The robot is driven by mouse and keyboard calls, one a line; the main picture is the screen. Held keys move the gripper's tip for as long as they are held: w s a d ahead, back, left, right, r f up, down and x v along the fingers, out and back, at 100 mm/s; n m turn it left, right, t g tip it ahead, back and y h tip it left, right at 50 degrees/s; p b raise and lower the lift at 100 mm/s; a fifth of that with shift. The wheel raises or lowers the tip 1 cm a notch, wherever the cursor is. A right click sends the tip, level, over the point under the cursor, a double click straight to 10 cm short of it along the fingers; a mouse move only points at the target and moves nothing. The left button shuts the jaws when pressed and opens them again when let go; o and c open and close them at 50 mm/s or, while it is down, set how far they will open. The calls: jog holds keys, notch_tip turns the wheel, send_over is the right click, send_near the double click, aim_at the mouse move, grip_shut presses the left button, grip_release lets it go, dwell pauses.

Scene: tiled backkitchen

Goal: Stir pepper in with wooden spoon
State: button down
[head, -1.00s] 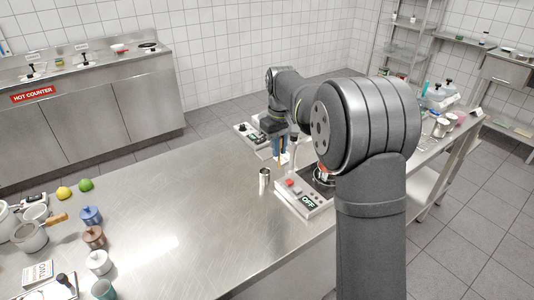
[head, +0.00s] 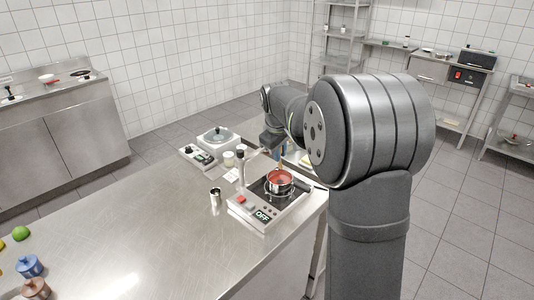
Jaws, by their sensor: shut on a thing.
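A small pot with red contents (head: 280,181) stands on the black hot plate of a cooker (head: 262,203) whose front display reads OFF. My gripper (head: 279,153) is above the pot, fingers pointing down. It is shut on a thin brownish stick, which looks like the wooden spoon (head: 281,166). The stick reaches down toward the pot's opening; I cannot tell how deep its lower end is in the red contents. My forearm hides part of the area to the right. I cannot make out pepper as a separate thing.
A steel cup (head: 215,196) stands just left of the cooker. A second appliance with a round top (head: 216,140) and small light containers (head: 229,159) are behind it.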

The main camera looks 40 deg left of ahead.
aim_at(279, 168)
jog(key=shift+f, duration=3.05)
jog(key=shift+a, duration=0.1)
